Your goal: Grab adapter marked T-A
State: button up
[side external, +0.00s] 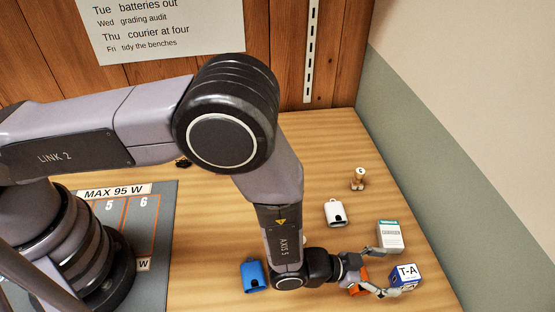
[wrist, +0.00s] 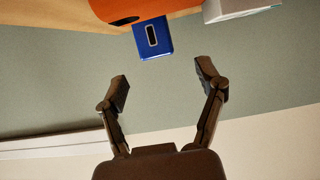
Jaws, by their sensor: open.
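The adapter marked T-A (side external: 407,271) is a small block, blue with a white label face, on the right side of the bench. In the wrist view the blue block (wrist: 153,38) shows a dark slot with a light outline, above and apart from the fingertips. My gripper (side external: 396,272) is open and empty. In the side view its fingers reach right and their tips overlap the adapter's region; contact cannot be told. In the wrist view my gripper (wrist: 165,82) has its two fingers spread wide, with nothing between them.
A white and green box (side external: 390,236) stands beside the adapter. An orange item (wrist: 135,8) adjoins it, partly hidden by my gripper in the side view. The wall is close right.

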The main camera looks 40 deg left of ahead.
aim_at(407, 272)
jog(key=x, duration=0.5)
jog(key=shift+s+r, duration=0.1)
jog(key=shift+r, duration=0.05)
jog(key=shift+c, duration=0.3)
jog(key=c, duration=1.1)
jog(key=shift+r, duration=0.15)
